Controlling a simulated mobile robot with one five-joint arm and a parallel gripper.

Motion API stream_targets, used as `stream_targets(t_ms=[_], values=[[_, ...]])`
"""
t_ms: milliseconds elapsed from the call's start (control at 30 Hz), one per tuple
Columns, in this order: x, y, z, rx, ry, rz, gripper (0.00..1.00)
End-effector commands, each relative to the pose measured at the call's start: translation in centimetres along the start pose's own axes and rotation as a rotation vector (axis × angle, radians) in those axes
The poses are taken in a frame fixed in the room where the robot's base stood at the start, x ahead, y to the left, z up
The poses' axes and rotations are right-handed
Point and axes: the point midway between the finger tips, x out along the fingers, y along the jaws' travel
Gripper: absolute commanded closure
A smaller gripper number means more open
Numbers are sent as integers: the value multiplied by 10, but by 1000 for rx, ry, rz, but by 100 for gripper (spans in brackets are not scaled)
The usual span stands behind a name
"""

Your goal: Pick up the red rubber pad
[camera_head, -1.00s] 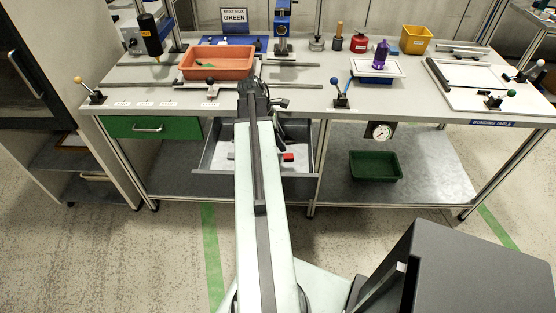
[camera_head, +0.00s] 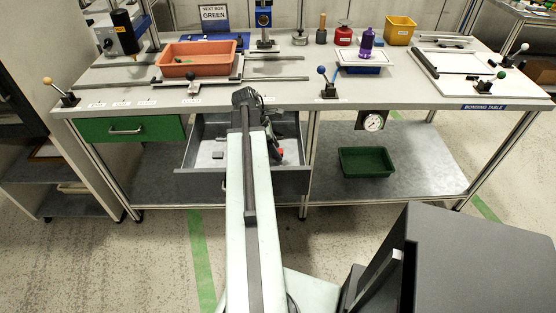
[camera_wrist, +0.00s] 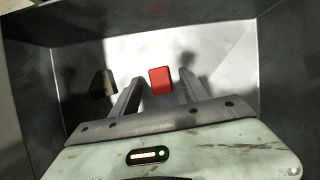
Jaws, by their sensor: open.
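The red rubber pad (camera_wrist: 161,80) is a small red block lying on the floor of the open grey drawer (camera_head: 243,183). In the head view a small red patch of it (camera_head: 280,150) shows beside my arm. My gripper (camera_wrist: 160,76) is open and points down into the drawer. In the wrist view the pad appears between the two fingers, near their tips, with a gap on each side. I cannot tell how far the fingertips are above the drawer floor. In the head view my arm hides part of the drawer and most of the gripper.
A dark block (camera_wrist: 111,82) lies left of the fingers in the drawer; the drawer walls surround my gripper. The bench top (camera_head: 300,93) is above and behind the drawer, with an orange tray (camera_head: 199,70) on it. A green bin (camera_head: 367,161) stands on the lower shelf.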

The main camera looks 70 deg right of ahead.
Motion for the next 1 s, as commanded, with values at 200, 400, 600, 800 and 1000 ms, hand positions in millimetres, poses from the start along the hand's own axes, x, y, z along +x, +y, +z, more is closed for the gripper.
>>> stream_targets(t_ms=[200, 400, 600, 800, 1000], values=[[1, 0, 1, 0, 0, 0, 50], [1, 0, 1, 1, 0, -1, 100], [1, 0, 1, 1, 0, -1, 100], [-9, 0, 6, 1, 0, -1, 100], [-43, 0, 20, 2, 0, -1, 100]])
